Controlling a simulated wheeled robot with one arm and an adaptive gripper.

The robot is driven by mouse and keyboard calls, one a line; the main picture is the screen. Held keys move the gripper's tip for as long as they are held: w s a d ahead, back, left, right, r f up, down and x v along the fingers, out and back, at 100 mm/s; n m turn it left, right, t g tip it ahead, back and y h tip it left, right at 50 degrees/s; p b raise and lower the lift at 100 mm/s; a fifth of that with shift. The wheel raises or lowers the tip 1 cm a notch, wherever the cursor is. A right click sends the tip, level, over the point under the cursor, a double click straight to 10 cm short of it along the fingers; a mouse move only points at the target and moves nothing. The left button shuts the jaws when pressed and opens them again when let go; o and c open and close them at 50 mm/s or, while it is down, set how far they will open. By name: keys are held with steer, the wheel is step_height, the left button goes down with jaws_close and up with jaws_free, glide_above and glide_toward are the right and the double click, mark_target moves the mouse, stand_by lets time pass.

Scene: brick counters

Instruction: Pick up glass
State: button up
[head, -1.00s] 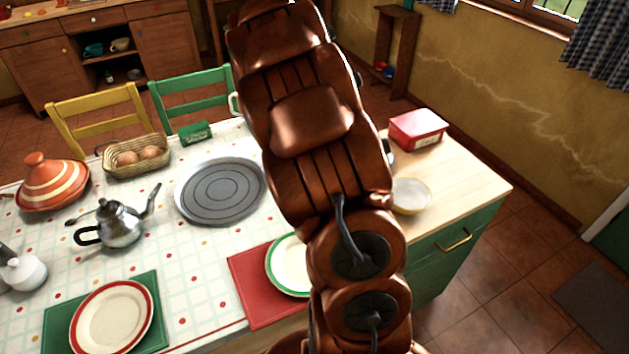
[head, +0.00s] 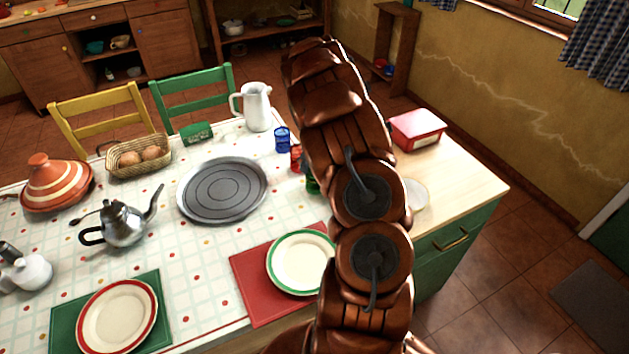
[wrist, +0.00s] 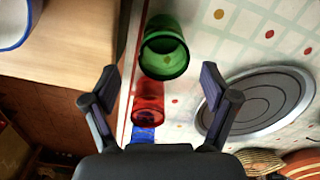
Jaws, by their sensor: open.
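Three coloured glasses stand in a row near the table's right edge. The blue glass (head: 282,140) is farthest, the red glass (head: 296,158) is in the middle, and the green glass (head: 312,184) is nearest, mostly hidden behind my arm in the head view. In the wrist view the green glass (wrist: 164,50) is largest, ahead of my gripper, with the red glass (wrist: 148,103) and part of the blue glass (wrist: 143,134) beyond it. My gripper (wrist: 161,80) is open, its fingers spread on either side of the row, holding nothing. It is hidden in the head view.
A grey round tray (head: 222,190) lies left of the glasses. A white jug (head: 256,106) stands behind them. A green-rimmed plate (head: 301,262) is in front. On the wooden counter at right are a red box (head: 417,129) and a bowl (head: 416,193), partly hidden by my arm.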

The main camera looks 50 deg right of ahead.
mark_target(314, 179)
steer(key=f, duration=0.1)
steer(key=f+p, duration=0.1)
steer(key=f, duration=0.1)
steer(key=shift+s+a+f+p, duration=0.15)
steer(key=shift+a+f+p, duration=0.1)
steer(key=shift+p, duration=0.1)
steer(key=shift+f, duration=0.55)
steer(key=c, duration=1.4)
